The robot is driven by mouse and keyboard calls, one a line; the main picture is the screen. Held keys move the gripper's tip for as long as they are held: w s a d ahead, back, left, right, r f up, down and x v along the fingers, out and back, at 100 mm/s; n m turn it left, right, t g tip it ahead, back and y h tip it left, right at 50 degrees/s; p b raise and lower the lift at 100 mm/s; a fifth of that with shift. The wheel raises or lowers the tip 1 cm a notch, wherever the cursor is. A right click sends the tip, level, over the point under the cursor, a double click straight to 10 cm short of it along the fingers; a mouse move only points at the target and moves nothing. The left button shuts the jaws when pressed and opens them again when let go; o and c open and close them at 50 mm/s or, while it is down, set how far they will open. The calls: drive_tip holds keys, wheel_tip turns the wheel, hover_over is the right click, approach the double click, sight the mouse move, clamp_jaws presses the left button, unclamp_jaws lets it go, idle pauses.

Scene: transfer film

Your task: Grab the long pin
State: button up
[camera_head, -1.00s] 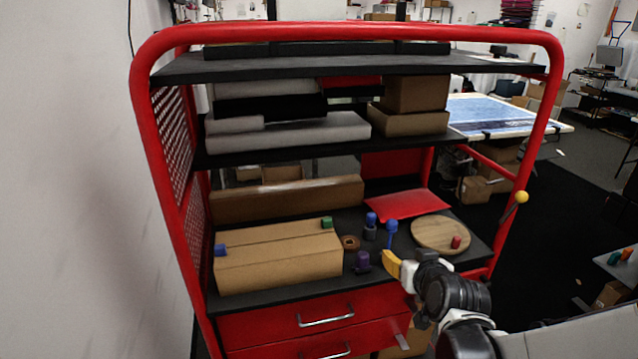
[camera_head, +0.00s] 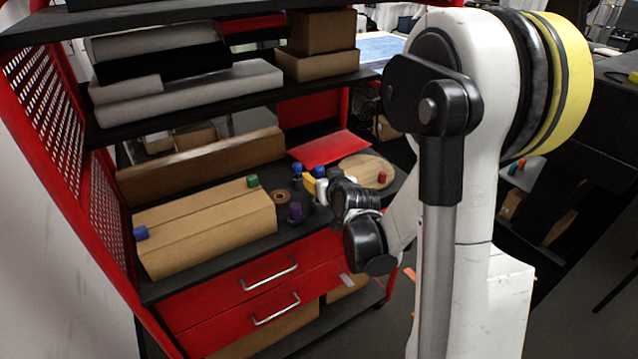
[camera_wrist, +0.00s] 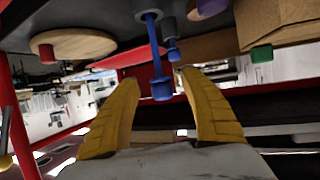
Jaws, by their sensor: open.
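The long pin is blue, with a thin shaft and a wider head. In the wrist view, which looks upside down, the long pin (camera_wrist: 154,48) rises from a grey holder (camera_wrist: 147,4). My gripper (camera_wrist: 160,78) is open, with its two yellow fingers on either side of the pin's head. I cannot tell whether either finger touches it. In the head view, the pin's head (camera_head: 318,171) shows just above my gripper (camera_head: 312,187) on the shelf. The shaft is mostly hidden there. A shorter blue pin (camera_head: 297,171) stands to its left and also shows in the wrist view (camera_wrist: 172,50).
A purple peg (camera_head: 296,211) and a brown ring (camera_head: 281,197) are left of my gripper. A cardboard box (camera_head: 205,230) lies further left. A round wooden board (camera_head: 361,167) with a red peg (camera_head: 382,177) is at the right. Another shelf (camera_head: 190,106) hangs above.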

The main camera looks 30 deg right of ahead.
drive_tip(key=shift+x, duration=0.85)
drive_tip(key=shift+r, duration=0.1)
drive_tip(key=shift+c, duration=0.5)
clamp_jaws()
